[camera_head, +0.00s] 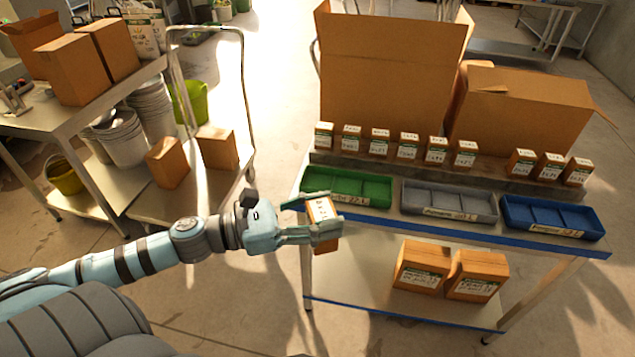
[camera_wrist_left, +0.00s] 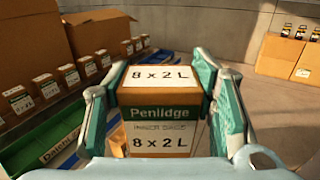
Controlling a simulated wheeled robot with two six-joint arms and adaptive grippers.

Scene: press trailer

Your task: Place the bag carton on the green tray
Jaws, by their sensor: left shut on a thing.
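My left gripper (camera_head: 312,216) is shut on a small brown carton (camera_head: 321,211) with a white label. In the left wrist view the carton (camera_wrist_left: 160,112) sits between both fingers; its label reads "Penlidge" and "8 x 2 L". The green tray (camera_head: 384,190) stands at the left end of the table's front row, just behind and right of the held carton. It also shows at the left in the left wrist view (camera_wrist_left: 40,143). The tray's visible compartments look empty. My right gripper is out of view.
A grey tray (camera_head: 449,202) and a blue tray (camera_head: 552,217) stand right of the green one. Several small labelled cartons (camera_head: 408,146) line a raised shelf behind. Large open boxes (camera_head: 392,75) stand further back. Two cartons (camera_head: 422,267) sit on the lower shelf.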

